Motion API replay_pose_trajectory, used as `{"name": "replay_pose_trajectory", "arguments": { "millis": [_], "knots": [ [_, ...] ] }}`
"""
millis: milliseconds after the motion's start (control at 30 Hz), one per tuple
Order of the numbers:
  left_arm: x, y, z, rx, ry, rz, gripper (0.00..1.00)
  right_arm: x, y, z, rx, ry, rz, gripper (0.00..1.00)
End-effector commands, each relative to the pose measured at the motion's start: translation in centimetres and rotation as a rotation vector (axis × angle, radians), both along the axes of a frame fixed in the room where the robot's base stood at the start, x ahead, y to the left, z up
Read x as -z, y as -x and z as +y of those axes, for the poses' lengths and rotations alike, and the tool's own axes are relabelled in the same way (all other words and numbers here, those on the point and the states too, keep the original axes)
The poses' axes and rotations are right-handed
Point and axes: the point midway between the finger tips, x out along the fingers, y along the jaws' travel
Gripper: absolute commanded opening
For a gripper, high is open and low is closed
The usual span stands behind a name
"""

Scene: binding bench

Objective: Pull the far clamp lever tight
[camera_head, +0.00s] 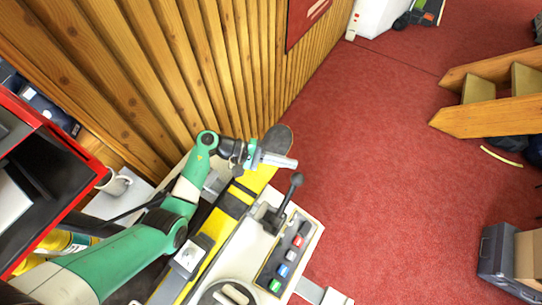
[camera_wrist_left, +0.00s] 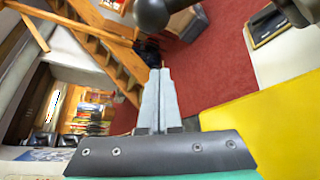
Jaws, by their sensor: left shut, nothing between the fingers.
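A black clamp lever (camera_head: 287,196) with a round knob stands tilted up from its dark base on the pale bench panel. A yellow bar with dark bands and a dark rounded end (camera_head: 277,141) lies along the bench. My left gripper (camera_head: 292,163) is over the bar's far end, its fingers shut and empty, pointing right, a little above and left of the knob in the picture. In the left wrist view the closed fingers (camera_wrist_left: 160,74) point up, below a dark round knob (camera_wrist_left: 150,14), with a visible gap. My right gripper is not in view.
Coloured buttons (camera_head: 291,256) sit on the panel in front of the lever. A plank wall (camera_head: 190,60) rises close behind my left arm. Red floor (camera_head: 390,180) lies open to the right, with wooden steps (camera_head: 480,105) and a grey box (camera_head: 500,262) beyond.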

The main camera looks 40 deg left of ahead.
Motion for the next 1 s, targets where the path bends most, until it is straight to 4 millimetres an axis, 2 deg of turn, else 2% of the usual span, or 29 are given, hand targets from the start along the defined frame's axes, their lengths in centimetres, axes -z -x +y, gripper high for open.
{"name": "replay_pose_trajectory", "arguments": {
  "millis": [100, 167, 300, 1000],
  "knots": [
    [0.3, -1.2, -2.0, 0.003, 0.001, 0.002, 0.0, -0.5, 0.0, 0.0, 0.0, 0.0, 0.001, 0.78],
    [-1.0, 0.0, -2.1, -0.001, 0.0, -0.001, 0.0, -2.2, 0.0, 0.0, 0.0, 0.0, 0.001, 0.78],
    [-1.7, 1.4, -2.6, -0.001, 0.0, -0.001, 0.0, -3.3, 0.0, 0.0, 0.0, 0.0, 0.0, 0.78],
    [-2.1, 2.2, -2.9, -0.001, 0.0, -0.001, 0.0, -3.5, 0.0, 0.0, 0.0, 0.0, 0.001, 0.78]
  ]
}}
